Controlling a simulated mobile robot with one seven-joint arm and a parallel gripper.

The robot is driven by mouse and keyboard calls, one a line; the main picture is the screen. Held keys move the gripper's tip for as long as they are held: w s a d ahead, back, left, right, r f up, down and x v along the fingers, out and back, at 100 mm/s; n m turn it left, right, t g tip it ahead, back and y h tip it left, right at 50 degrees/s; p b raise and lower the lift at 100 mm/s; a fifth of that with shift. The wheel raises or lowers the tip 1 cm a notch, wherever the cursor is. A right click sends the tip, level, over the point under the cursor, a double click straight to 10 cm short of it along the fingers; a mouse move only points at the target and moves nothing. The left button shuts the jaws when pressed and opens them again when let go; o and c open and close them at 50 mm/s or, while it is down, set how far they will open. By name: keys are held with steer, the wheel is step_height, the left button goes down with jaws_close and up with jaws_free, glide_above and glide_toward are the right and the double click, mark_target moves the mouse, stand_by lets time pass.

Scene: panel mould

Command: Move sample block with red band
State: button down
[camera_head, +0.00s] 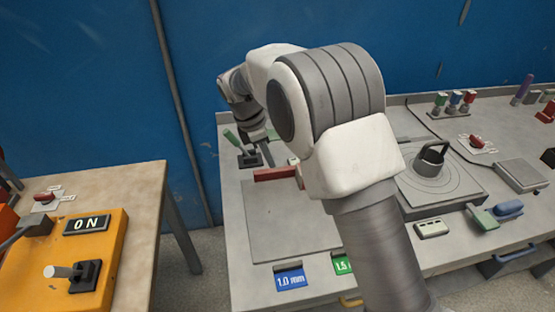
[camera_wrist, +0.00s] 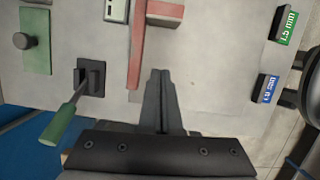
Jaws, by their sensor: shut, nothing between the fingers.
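My gripper (camera_wrist: 160,75) is shut and empty in the wrist view, its dark fingertips together above the grey table. In the head view its dark fingers (camera_head: 267,154) show beyond my arm, near the back left of the table. A red bar (camera_wrist: 137,45) lies just past the fingertips; it also shows in the head view (camera_head: 275,173). A small pale block (camera_wrist: 115,10) is at the top edge of the wrist view, partly cut off. I cannot make out a block with a red band for certain; my arm hides part of the table.
A green-handled lever (camera_wrist: 64,119) stands left of my fingers, beside a green plate with a knob (camera_wrist: 35,42). Blue (camera_head: 290,278) and green labels (camera_head: 343,263) sit on the front edge. A round dial fixture (camera_head: 432,160) stands right of my arm. An orange ON box (camera_head: 95,250) is on the left table.

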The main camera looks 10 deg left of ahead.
mark_target(297, 184)
steer(key=x, duration=0.7)
steer(key=shift+d+f, duration=0.1)
steer(key=shift+f, duration=0.2)
steer(key=d, duration=0.1)
steer(key=w+d, duration=0.1)
steer(key=shift+w+d+f, duration=0.25)
steer(key=shift+w+d, duration=0.05)
steer(key=shift+d, duration=0.1)
steer(key=shift+w+d, duration=0.25)
steer(key=shift+d, duration=0.2)
steer(key=shift+d, duration=0.1)
